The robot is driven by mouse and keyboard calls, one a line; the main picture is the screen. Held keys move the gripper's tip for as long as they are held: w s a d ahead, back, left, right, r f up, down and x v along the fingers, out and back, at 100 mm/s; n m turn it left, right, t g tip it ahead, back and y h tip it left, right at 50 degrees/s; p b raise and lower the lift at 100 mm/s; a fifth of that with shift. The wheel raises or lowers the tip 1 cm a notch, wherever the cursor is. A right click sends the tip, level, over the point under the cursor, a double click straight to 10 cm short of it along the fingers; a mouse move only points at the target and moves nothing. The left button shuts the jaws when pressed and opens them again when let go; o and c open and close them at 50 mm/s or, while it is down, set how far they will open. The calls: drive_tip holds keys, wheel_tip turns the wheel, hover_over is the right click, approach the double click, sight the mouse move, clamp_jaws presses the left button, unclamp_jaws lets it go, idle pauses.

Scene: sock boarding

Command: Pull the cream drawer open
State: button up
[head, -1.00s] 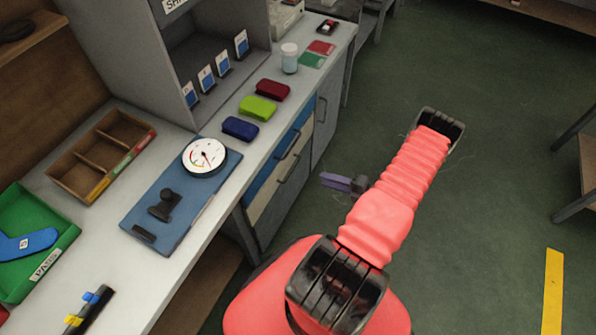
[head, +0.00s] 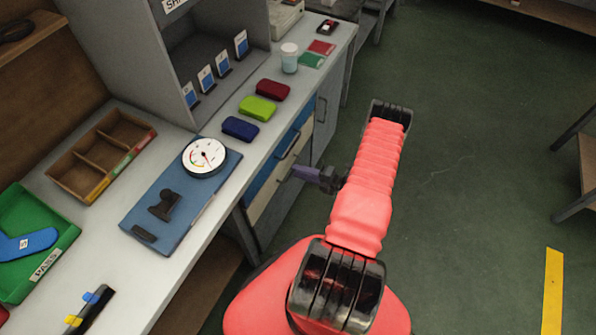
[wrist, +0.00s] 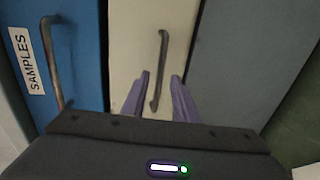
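The cream drawer (head: 262,205) sits below the blue drawer (head: 265,180) under the worktop, its front looking flush. In the wrist view the cream drawer front (wrist: 128,45) fills the middle, with a grey bar handle (wrist: 162,50). My gripper (head: 297,172) points at this front from the right, by its handle. In the wrist view, my gripper (wrist: 161,76) has two purple fingers apart, one on each side of the handle's lower part in the picture. Gaps show between fingers and handle. I cannot tell whether the tips reach past the bar.
The blue drawer (wrist: 75,25) with its own handle and a SAMPLES label (wrist: 28,60) is beside the cream one. A grey cabinet panel (head: 326,112) is on the other side. The worktop edge (head: 215,212) overhangs nearby. Green floor (head: 460,200) is free to the right.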

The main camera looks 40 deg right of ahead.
drive_tip(key=shift+w+a+f, duration=0.15)
drive_tip(key=shift+w+a, duration=0.1)
drive_tip(key=shift+w, duration=0.4)
drive_tip(key=shift+c, duration=0.3)
clamp_jaws()
drive_tip(key=shift+f, duration=0.1)
idle(0.5)
